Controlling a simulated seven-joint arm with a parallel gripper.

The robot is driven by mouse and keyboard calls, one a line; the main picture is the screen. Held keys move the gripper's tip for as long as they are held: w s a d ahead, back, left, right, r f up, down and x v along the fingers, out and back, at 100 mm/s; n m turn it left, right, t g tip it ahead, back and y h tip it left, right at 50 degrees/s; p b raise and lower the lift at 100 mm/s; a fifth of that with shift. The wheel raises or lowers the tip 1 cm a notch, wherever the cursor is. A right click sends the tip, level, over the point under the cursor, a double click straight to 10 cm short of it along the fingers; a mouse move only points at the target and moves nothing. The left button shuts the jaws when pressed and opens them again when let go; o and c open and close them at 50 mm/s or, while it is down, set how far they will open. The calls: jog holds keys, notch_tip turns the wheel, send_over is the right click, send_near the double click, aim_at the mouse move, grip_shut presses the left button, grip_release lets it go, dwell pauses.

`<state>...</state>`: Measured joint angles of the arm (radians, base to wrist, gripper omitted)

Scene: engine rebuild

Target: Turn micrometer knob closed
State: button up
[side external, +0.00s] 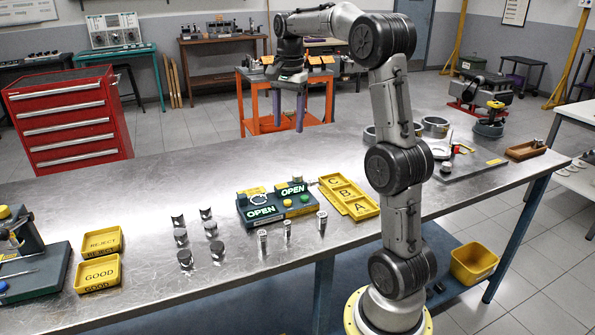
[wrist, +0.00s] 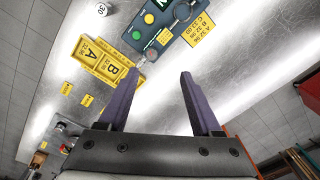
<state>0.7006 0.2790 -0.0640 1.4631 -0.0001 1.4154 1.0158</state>
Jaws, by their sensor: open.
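A dark green gauge box (side external: 275,212) with "OPEN" labels and coloured buttons sits on the steel bench. A pale ring-shaped part on its back left looks like the micrometer (side external: 257,191). The box (wrist: 160,12) also shows at the top of the wrist view, with a small grey cylinder, possibly the knob (wrist: 151,54), at its lower edge near the left finger. I cannot make out the knob clearly. My gripper (side external: 289,112) is open and empty, pointing down, held above the bench. Its two purple fingers (wrist: 160,76) are wide apart, with nothing between them.
A yellow A-B-C tray (side external: 349,196) is right of the box. Several small metal cylinders (side external: 210,228) stand left and in front. Yellow REJECT (side external: 102,241) and GOOD (side external: 97,274) trays sit farther left. A fixture (side external: 458,160) is at the right.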

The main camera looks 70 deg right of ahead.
aim_at(298, 174)
jog(key=shift+m, duration=0.4)
jog(key=d+f, duration=0.1)
jog(key=f, duration=0.4)
jog(key=s+f, duration=0.1)
jog(key=f, duration=0.4)
jog(key=d+f, duration=0.1)
jog(key=f, duration=0.5)
jog(key=shift+s+d, duration=0.25)
jog(key=shift+d, duration=0.05)
grip_shut()
